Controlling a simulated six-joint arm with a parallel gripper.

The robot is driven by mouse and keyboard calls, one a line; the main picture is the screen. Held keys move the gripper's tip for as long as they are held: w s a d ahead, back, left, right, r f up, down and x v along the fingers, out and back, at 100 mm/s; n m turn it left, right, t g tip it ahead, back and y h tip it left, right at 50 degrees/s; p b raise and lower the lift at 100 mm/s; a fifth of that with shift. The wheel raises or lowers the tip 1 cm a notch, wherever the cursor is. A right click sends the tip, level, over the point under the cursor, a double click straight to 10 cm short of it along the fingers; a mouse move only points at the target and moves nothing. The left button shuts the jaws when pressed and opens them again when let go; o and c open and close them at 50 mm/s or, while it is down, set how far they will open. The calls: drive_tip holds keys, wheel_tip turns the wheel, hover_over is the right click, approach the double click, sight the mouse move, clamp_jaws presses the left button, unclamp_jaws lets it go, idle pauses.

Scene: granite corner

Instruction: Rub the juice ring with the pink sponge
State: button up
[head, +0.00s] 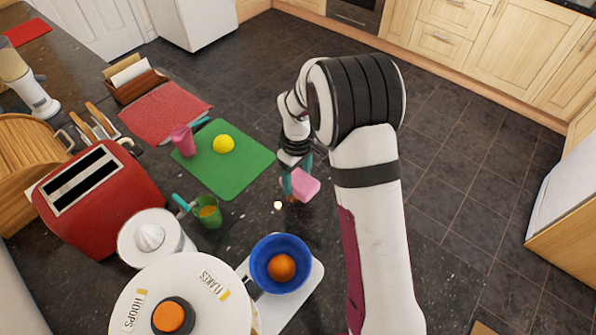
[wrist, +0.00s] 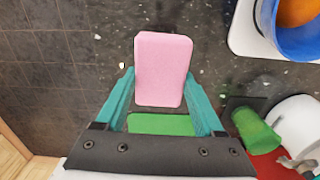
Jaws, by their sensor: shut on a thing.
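The pink sponge (head: 305,186) is held between the teal fingers of my gripper (head: 293,175), over the dark granite counter near its right edge. In the wrist view the sponge (wrist: 163,68) sits between the two fingertips of my gripper (wrist: 160,88) and extends beyond them. A small orange-brown patch (head: 292,199) shows just below the sponge in the head view; it may be part of the juice ring, which is otherwise hidden. I cannot tell whether the sponge touches the counter.
A green cutting board (head: 225,160) with a yellow lemon (head: 223,144) and a pink cup (head: 183,141) lies to the left. A green glass (head: 208,212) and a blue bowl (head: 281,255) with an orange stand nearer. The counter's open edge is close on the right.

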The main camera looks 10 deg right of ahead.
drive_tip(key=shift+f, duration=2.7)
drive_tip(key=shift+w+a+r, duration=0.25)
drive_tip(key=shift+w+a, duration=0.05)
drive_tip(key=shift+c, duration=0.6)
drive_tip(key=shift+w+a+f, duration=0.2)
drive_tip(key=shift+w+a, duration=0.6)
drive_tip(key=shift+w+a+r, duration=0.1)
drive_tip(key=shift+w+a, duration=0.15)
drive_tip(key=shift+w, duration=0.05)
drive_tip(key=shift+s+d, duration=1.35)
drive_tip(key=shift+s, duration=0.05)
drive_tip(key=shift+r, duration=3.95)
